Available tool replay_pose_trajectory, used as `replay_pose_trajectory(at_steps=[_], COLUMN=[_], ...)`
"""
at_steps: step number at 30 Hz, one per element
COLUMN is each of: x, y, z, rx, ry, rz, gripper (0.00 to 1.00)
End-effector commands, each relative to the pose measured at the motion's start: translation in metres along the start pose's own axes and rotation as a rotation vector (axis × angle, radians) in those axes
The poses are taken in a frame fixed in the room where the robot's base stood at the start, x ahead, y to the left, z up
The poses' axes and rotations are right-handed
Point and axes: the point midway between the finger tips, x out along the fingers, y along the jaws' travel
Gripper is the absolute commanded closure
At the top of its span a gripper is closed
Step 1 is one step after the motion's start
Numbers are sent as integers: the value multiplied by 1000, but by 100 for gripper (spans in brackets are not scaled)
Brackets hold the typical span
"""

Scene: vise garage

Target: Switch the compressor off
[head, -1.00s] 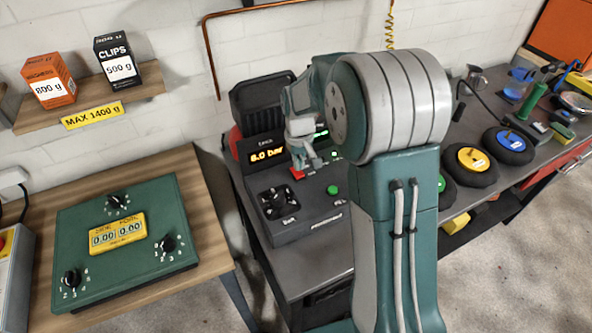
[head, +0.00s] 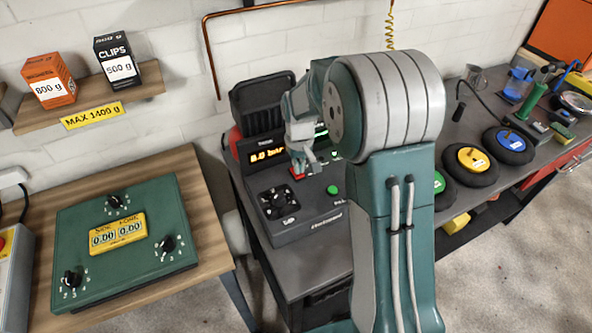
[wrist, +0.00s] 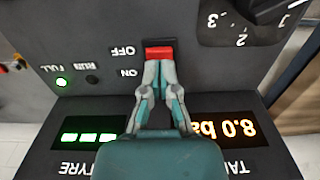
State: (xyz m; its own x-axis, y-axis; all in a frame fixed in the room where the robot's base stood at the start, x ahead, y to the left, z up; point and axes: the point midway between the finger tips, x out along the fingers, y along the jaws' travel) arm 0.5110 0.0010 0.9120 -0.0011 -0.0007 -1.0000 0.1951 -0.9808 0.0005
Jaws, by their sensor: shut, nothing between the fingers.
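The compressor (head: 310,215) is a dark box on the grey bench, with a lit "8.0 bar" display (head: 266,156). Its red switch (wrist: 158,53) sits beside the OFF label in the wrist view, with ON printed lower. The switch also shows in the head view (head: 297,173). My gripper (wrist: 158,66) is shut and empty, with its fingertips at the red switch's lower edge. Whether they touch it I cannot tell. The fingers hide part of the switch slot.
A rotary knob (wrist: 278,8) lies near the switch. A green button (head: 333,190) is on the panel. Coloured discs (head: 472,160) and tools occupy the bench at right.

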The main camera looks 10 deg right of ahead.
Motion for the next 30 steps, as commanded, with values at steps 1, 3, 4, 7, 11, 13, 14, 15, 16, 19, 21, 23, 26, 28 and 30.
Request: replay_pose_trajectory(at_steps=[1,3,4,7,11,13,14,15,16,19,21,23,26,28,30], x=[1,2,2,3,5,6,6,7,7,8,9,10,11,12,12], y=[0,0,0,0,0,0,0,0,0,0,0,0,0,0,0], z=[0,0,0,0,0,0,0,0,0,0,0,0,0,0,0], rx=[0,0,0,0,0,0,0,0,0,0,0,0,0,0,0], ry=[-1,-1,-1,-1,-1,-1,-1,-1,-1,0,0,0,0,0,0], rz=[0,0,0,0,0,0,0,0,0,0,0,0,0,0,0], gripper=[100,100,100,100,100,100,100,100,100,100,100,100,100,100,100])
